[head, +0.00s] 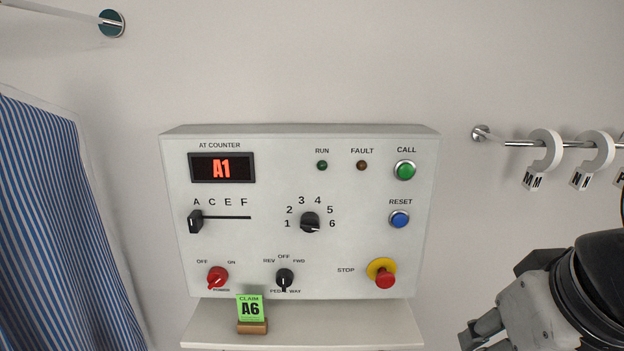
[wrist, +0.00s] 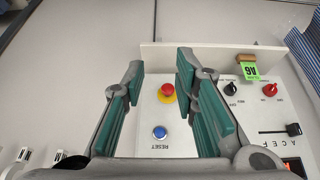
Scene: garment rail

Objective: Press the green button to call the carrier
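The green button (head: 405,169) sits under the word CALL at the upper right of the white control panel (head: 350,250) in the head view. It does not show in the wrist view. My gripper (head: 486,334) is low at the right in the head view, partly cut off, below and to the right of the button and apart from the panel. In the wrist view my gripper (wrist: 160,64) is open, with its green-padded fingers spread and nothing between them. The red stop button (wrist: 168,90) and blue reset button (wrist: 159,132) show in the gap beyond the fingers.
The counter display (head: 222,168) reads A1. A green claim tag (head: 250,307) reading A6 stands on the shelf (head: 320,335). Striped cloth (head: 60,220) hangs at left. A rail with lettered hooks (head: 545,158) is at right. The RUN and FAULT lamps look dark.

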